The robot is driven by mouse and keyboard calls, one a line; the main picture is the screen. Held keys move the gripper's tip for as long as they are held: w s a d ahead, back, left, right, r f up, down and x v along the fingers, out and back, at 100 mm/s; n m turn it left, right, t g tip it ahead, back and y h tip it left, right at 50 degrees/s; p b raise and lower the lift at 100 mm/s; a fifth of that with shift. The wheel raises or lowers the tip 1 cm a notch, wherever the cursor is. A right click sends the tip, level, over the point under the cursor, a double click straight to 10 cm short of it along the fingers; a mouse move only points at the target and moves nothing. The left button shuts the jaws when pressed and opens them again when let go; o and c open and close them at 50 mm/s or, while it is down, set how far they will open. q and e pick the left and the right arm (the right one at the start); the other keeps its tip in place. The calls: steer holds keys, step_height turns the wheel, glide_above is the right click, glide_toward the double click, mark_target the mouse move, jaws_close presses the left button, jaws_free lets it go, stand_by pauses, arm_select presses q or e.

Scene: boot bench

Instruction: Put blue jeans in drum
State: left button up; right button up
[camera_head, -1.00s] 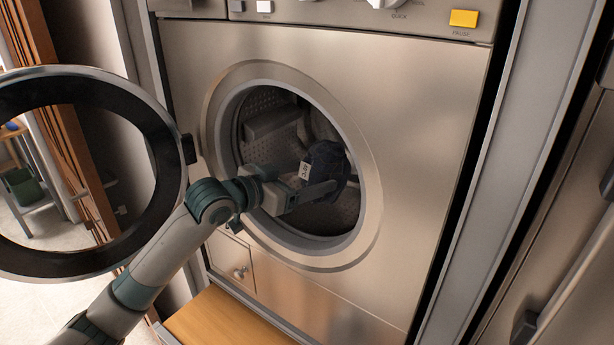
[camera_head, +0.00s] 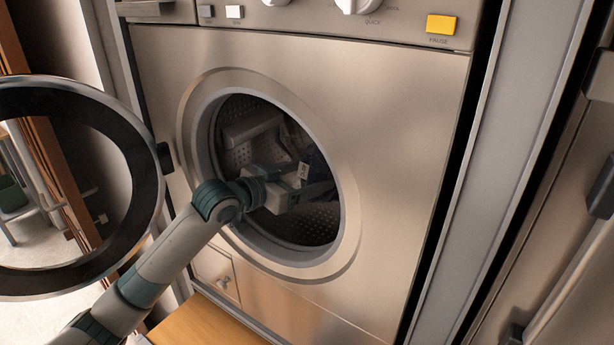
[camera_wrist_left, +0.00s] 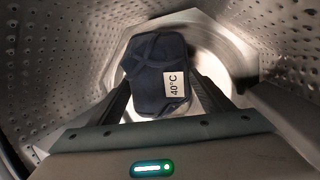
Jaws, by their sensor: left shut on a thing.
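My left gripper (camera_head: 318,188) reaches through the round door opening into the washing machine drum (camera_head: 240,155). It is shut on the folded dark blue jeans (camera_head: 318,165), which show only in part in the head view, dim inside the drum. In the left wrist view the jeans (camera_wrist_left: 152,75) are a dark bundle with a white 40°C label, held between the two fingers (camera_wrist_left: 160,100). The perforated drum wall (camera_wrist_left: 265,45) surrounds them. I cannot tell whether the jeans touch the drum wall. My right gripper is not in view.
The round machine door (camera_head: 150,190) stands open on the left, with my left arm passing close to it. The metal door rim (camera_head: 352,215) surrounds the arm. A wooden board (camera_head: 205,325) lies below the machine. A tall steel unit (camera_head: 560,220) stands at the right.

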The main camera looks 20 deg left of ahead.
arm_select(q)
steer(key=shift+r, duration=0.15)
steer(key=o, duration=1.9)
steer(key=shift+o, duration=0.2)
steer(key=shift+f, duration=0.2)
steer(key=b+v, duration=0.5)
steer(key=v, duration=1.2)
steer(key=shift+s, duration=0.25)
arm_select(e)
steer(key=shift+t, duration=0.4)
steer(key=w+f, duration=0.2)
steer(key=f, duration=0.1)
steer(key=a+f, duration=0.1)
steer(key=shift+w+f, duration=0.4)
arm_select(q)
steer(key=shift+a+r, duration=0.1)
steer(key=shift+a, duration=0.05)
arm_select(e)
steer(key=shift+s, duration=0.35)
arm_select(q)
steer(key=shift+s, duration=0.1)
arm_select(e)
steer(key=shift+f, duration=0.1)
